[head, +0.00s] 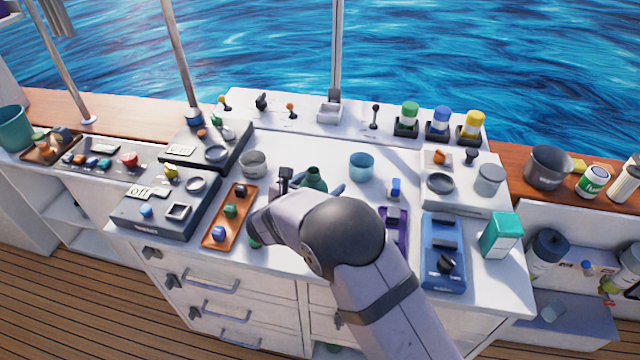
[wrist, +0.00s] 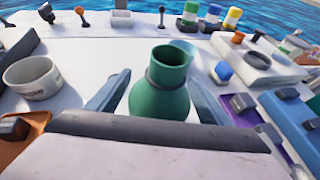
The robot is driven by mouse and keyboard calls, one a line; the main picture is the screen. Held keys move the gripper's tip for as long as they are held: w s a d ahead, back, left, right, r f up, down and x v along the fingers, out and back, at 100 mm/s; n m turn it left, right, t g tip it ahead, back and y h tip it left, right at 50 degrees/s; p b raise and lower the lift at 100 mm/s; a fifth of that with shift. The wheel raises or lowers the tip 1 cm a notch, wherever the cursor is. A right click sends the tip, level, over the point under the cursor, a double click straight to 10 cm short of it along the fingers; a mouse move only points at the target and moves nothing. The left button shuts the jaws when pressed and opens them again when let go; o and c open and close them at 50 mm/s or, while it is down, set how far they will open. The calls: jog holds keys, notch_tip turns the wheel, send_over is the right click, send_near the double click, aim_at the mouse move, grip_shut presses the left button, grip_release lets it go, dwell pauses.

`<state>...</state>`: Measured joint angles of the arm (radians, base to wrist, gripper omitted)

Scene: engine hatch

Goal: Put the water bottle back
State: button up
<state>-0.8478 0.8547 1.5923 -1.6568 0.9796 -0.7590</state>
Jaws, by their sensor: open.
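A green bottle (head: 314,177) with an open round neck stands on the white counter top (head: 290,150); I take it for the water bottle. In the wrist view the bottle (wrist: 166,88) shows its neck, a dark ring and its shoulder, upright between my two blue-grey fingers. My gripper (wrist: 158,84) is open, with one finger on each side of the bottle and visible gaps. The gripper body hides the bottle's lower part. In the head view my gripper (head: 313,186) is partly hidden by my own arm.
A grey bowl (head: 253,164) stands left of the bottle and a light blue cup (head: 361,166) right of it. An orange tray (head: 216,232) with knobs lies at left, blue (head: 443,262) and purple panels at right. Dark bottles (head: 546,250) stand on a lower right shelf.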

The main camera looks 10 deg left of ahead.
jog(key=b+v, duration=0.2)
jog(key=v, duration=1)
jog(key=shift+b, duration=0.4)
jog(key=shift+r, duration=0.15)
